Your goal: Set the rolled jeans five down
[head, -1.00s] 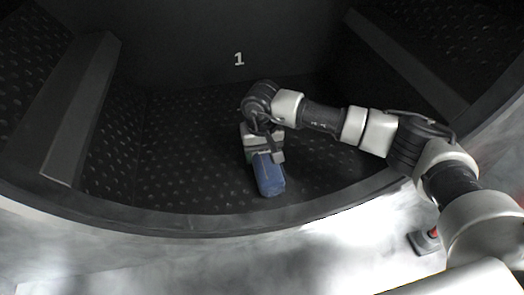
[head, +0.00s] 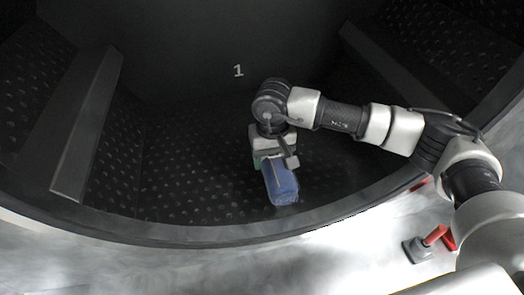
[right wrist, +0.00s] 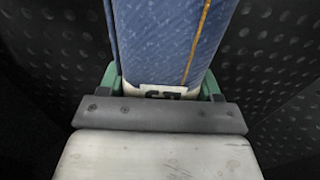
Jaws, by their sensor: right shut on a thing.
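The rolled jeans (head: 281,184) are a blue roll inside the dark washer drum (head: 190,165), near its front rim. My right gripper (head: 266,165) is shut on the jeans from above. In the right wrist view the jeans (right wrist: 170,38) show blue denim with an orange seam and a white label with dark marks. The green fingers of my right gripper (right wrist: 160,85) are on both sides of the roll. Whether the jeans touch the drum floor cannot be told. My left gripper is in no view.
A raised dark rib (head: 88,125) stands at the drum's left, and another (head: 405,75) at its right. The drum's curved front rim (head: 180,232) runs below the jeans. A red-handled part (head: 434,236) sits outside the rim at right. The drum floor left of the jeans is clear.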

